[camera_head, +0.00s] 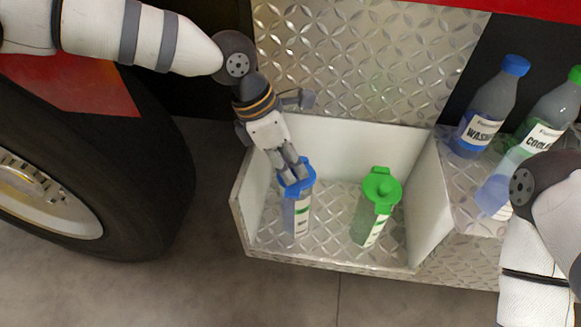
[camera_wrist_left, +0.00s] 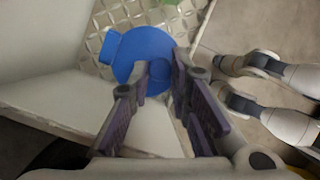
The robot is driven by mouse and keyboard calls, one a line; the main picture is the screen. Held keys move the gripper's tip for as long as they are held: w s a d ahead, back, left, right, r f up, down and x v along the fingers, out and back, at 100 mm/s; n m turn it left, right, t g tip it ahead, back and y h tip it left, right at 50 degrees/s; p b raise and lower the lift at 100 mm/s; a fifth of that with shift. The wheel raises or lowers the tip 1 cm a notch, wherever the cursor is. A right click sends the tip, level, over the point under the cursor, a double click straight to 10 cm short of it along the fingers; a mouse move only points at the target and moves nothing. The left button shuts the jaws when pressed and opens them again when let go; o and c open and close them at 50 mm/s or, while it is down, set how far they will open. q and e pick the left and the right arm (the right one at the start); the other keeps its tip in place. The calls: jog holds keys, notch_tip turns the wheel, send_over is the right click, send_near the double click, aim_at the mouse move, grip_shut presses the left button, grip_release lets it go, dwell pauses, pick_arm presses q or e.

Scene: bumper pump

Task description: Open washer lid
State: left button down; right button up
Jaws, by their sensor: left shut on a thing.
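The washer tank is a clear container (camera_head: 299,215) with a blue lid (camera_head: 297,190), standing in the left part of an open metal tray. My left gripper (camera_head: 292,172) reaches down from above and is shut on the blue lid. In the left wrist view the round blue lid (camera_wrist_left: 140,50) has a tab on its left, and the fingers of my left gripper (camera_wrist_left: 162,82) are at its near edge. The fingers cover part of the lid, so I cannot tell whether it is raised. My right gripper is out of view; only part of that arm shows at the right.
A second tank with a green lid (camera_head: 380,188) stands to the right in the same tray (camera_head: 330,262). A blue-capped washer bottle (camera_head: 485,108) and a green-capped coolant bottle (camera_head: 545,122) are beyond the tray's right wall. A large tyre (camera_head: 150,165) is at the left.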

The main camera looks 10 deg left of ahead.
pick_arm(q)
jog(key=w+g+b, duration=0.1)
jog(key=g+b, duration=0.1)
jog(key=g, duration=0.1)
jog(key=shift+w+r+n, duration=0.25)
jog(key=shift+w+n, duration=0.05)
jog(key=shift+w, duration=0.05)
jog(key=shift+w+r+g+b, duration=0.2)
jog(key=shift+r+g+b, duration=0.2)
jog(key=shift+r+g, duration=0.15)
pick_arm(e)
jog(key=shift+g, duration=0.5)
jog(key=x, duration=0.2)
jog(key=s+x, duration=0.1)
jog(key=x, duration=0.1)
pick_arm(q)
jog(key=c, duration=1.5)
grip_release()
jog(key=shift+r, duration=0.1)
jog(key=shift+o, duration=0.2)
